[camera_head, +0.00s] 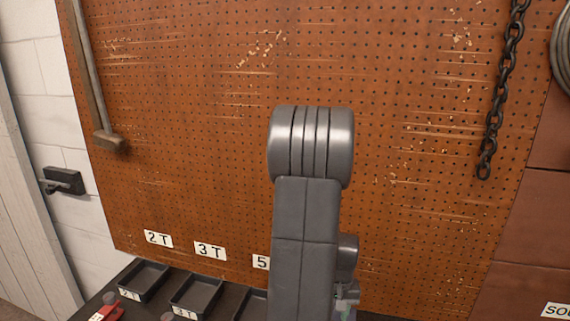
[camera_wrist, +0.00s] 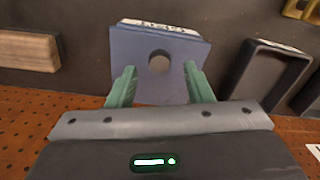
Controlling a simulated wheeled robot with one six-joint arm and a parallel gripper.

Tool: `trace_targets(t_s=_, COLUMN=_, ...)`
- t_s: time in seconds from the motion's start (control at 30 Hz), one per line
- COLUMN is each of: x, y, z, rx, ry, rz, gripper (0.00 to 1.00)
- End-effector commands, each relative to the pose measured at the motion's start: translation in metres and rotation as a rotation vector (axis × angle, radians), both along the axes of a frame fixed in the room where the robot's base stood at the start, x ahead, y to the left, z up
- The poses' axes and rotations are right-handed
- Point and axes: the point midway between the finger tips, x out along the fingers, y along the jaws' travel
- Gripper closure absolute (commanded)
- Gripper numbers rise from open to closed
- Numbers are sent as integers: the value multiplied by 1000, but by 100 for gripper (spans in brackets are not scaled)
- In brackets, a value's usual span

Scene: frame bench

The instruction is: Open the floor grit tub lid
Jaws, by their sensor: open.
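No floor grit tub or lid can be made out for certain in either view. My gripper (camera_wrist: 160,87) shows in the wrist view with its two green fingers apart. A blue-grey plate or block (camera_wrist: 130,45) with a round dark hole and a white label on its top edge lies beyond and between the fingertips. I cannot tell whether the fingers touch it. In the head view my arm stands in the middle and hides most of the gripper and the bench behind it.
Dark trays (camera_head: 145,281) labelled 2T and 3T sit on the bench, a red object (camera_head: 108,312) beside them. A pegboard (camera_head: 200,130) rises behind, with a hanging hammer (camera_head: 108,140) and chain (camera_head: 497,110). The wrist view shows a wooden block (camera_wrist: 28,51) and a tray (camera_wrist: 303,68).

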Motion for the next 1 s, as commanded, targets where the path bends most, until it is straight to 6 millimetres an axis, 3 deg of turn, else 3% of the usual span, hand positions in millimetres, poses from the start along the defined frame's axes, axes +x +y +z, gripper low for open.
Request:
trace_targets(t_s=0.17, x=-1, y=1, z=-27, rx=1, ry=6, rz=0, gripper=54)
trace_targets(t_s=0.57, x=56, y=-15, z=21, rx=-1, ry=-2, rz=0, gripper=54)
trace_targets(t_s=0.8, x=79, y=-22, z=29, rx=0, ry=0, rz=0, gripper=54)
trace_targets(t_s=1.0, x=81, y=-23, z=30, rx=0, ry=1, rz=0, gripper=54)
